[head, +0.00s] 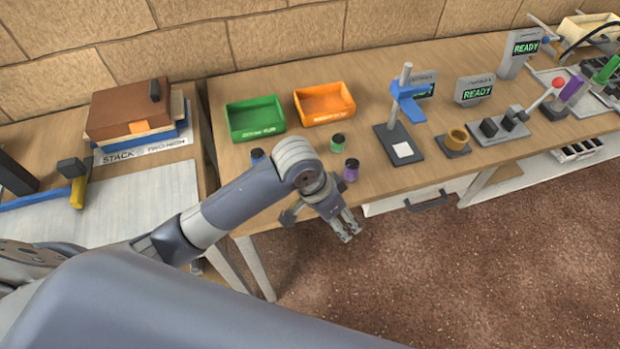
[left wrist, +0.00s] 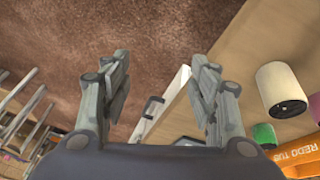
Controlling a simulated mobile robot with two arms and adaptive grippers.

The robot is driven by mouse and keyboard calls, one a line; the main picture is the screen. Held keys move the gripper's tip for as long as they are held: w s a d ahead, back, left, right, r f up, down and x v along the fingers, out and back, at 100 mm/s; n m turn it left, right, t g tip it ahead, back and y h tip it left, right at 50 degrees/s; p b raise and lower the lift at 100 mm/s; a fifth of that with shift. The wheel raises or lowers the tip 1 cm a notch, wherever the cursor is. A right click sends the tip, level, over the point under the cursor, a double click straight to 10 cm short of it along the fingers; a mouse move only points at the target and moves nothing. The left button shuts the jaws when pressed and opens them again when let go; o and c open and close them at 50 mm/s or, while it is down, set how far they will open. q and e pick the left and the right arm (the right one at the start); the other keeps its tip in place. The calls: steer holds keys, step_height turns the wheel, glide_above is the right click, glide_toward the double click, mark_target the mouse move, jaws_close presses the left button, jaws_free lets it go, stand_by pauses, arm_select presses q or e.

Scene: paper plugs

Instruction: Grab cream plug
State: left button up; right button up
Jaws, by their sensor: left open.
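The cream plug (left wrist: 277,84) shows in the left wrist view as a short pale cylinder with a dark end, right of my gripper's fingers and apart from them. I cannot make it out in the head view, where my arm covers part of the table. My left gripper (head: 350,228) is open and empty, by the front edge of the table over the floor. Its two fingers also show spread in the left wrist view (left wrist: 160,66). My right gripper is not in view.
A purple plug (head: 351,169), a green plug (head: 337,143) and a blue plug (head: 257,156) stand on the table (head: 400,178). Behind are a green tray (head: 256,130) and an orange tray (head: 325,118). A blue-clamped stand (head: 405,95) is to the right.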

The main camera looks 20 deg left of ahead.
arm_select(q)
steer(key=w+a+r+g+y, duration=0.2)
steer(key=w+a+r+y, duration=0.2)
steer(key=w+a+r, duration=0.6)
steer(key=f, duration=0.3)
steer(key=s+f, duration=0.1)
steer(key=f, duration=0.1)
steer(key=shift+s+a+p, duration=0.1)
steer(key=shift+a+p, duration=0.25)
steer(key=shift+p, duration=0.05)
steer(key=shift+d+f+p, duration=0.2)
steer(key=shift+f+p, duration=0.1)
steer(key=shift+f, duration=1.1)
steer(key=shift+d+f+p, duration=0.2)
steer(key=shift+f+p, duration=0.1)
steer(key=shift+f, duration=1.05)
steer(key=c, duration=1)
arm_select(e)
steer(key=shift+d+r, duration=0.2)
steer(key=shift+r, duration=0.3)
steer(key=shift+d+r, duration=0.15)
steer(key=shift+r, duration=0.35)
